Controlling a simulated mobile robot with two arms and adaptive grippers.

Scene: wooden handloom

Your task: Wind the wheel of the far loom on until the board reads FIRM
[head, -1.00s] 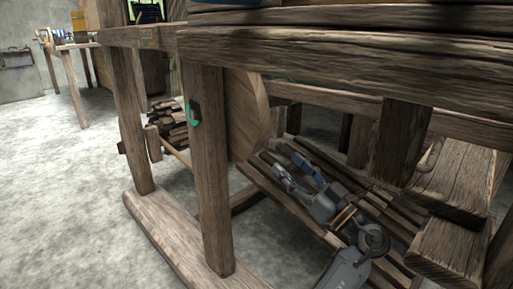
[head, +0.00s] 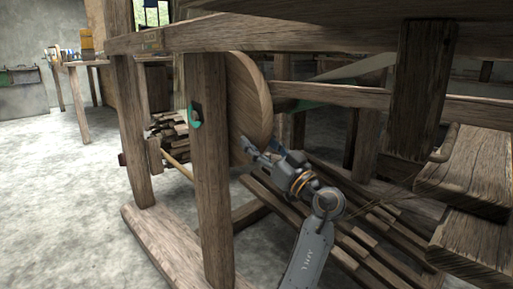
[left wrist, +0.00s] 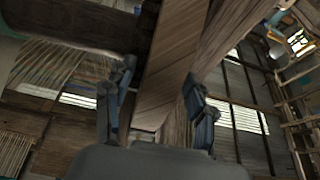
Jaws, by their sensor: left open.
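The wheel (head: 248,105) is a big round wooden disc behind the front post of the loom in the head view; the post hides part of it. My left gripper (head: 251,154) is open at the lower edge of the wheel; whether it touches cannot be told. In the left wrist view, the open fingers (left wrist: 155,105) stand on either side of a diagonal-grained wooden face (left wrist: 172,70), which looks like the wheel. No board reading is in view. My right gripper is not in view.
A teal ring-like piece (head: 194,116) hangs on the loom's post (head: 214,190). Slatted treadles (head: 365,250) lie under my left arm. A thick beam (head: 300,33) crosses above. Stacked wood (head: 170,133) lies behind. The floor at left is clear.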

